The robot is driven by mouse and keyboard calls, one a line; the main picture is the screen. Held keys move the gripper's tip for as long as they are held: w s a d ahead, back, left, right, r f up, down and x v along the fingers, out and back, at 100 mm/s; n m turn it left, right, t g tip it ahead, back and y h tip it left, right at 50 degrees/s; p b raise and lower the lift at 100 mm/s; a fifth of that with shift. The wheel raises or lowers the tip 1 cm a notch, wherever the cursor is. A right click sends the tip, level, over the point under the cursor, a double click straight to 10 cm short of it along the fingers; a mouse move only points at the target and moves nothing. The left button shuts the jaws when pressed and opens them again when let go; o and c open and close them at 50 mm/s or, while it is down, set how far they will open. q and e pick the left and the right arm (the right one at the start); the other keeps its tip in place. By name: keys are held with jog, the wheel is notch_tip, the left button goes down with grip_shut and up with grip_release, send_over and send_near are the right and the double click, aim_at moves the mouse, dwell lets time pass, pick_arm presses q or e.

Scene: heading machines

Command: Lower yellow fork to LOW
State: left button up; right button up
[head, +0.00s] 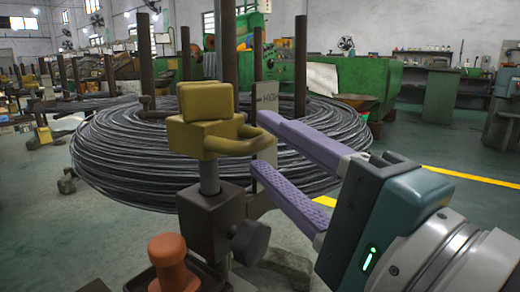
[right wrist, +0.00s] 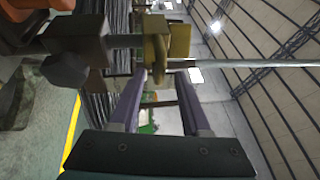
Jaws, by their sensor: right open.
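The yellow fork (head: 203,138) is a chunky yellow block on a grey metal post (head: 209,178), with a rounded yellow handle (head: 240,146) on its right. A dark clamp block (head: 208,225) with a black knob (head: 250,242) holds the post below. An upright plate (head: 267,98) behind the fork reads HIGH. My right gripper (head: 262,143) is open, its two purple fingers pointing left, one above and one below the handle's height. In the right wrist view the fork (right wrist: 155,48) shows just past the fingertips (right wrist: 161,75). I cannot tell whether they touch it. My left gripper is not in view.
A large coil of dark wire (head: 110,170) on a stand with upright posts lies right behind the fork. An orange-brown knob (head: 168,262) stands low in front. Green machines (head: 370,80) stand farther back. Open floor with a yellow line (head: 470,177) lies to the right.

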aim_at(221, 120)
jog(key=shift+x, duration=1.35)
jog(key=c, duration=0.7)
grip_shut()
jog(key=shift+r, duration=0.15)
